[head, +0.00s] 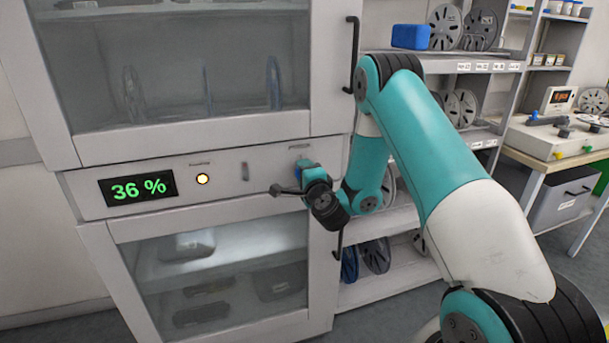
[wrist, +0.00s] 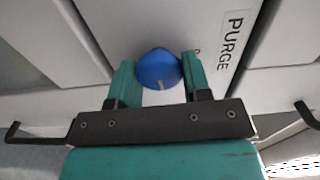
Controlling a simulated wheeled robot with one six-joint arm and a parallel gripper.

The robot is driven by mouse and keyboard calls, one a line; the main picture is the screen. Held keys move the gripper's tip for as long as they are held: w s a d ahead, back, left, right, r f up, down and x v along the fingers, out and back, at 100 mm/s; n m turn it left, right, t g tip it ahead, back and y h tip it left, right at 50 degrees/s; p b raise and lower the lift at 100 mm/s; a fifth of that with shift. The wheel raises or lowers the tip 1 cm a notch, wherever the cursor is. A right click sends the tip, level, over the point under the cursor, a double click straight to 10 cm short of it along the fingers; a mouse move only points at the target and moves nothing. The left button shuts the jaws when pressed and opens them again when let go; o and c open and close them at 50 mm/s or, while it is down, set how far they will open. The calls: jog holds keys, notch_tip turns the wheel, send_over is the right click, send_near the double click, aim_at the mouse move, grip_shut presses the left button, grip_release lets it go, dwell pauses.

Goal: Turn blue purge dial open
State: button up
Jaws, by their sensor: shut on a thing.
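The blue purge dial (wrist: 158,66) is round, with a small pale mark on its edge nearest my gripper in the wrist view. It sits on the white cabinet's middle panel, beside a label reading PURGE (wrist: 231,42). My gripper (wrist: 158,76) has its two teal fingers on either side of the dial and is shut on it. In the head view my gripper (head: 301,178) is at the right end of the panel, and it mostly hides the dial.
Black door handles (head: 352,55) stick out above and below the panel's right end. Shelves with spools (head: 445,27) stand right of the cabinet, partly behind my arm.

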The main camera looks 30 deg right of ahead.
jog(key=shift+f+m, duration=0.1)
jog(key=shift+m, duration=0.2)
jog(key=o, duration=0.8)
jog(key=shift+o, duration=0.2)
jog(key=shift+s, duration=0.1)
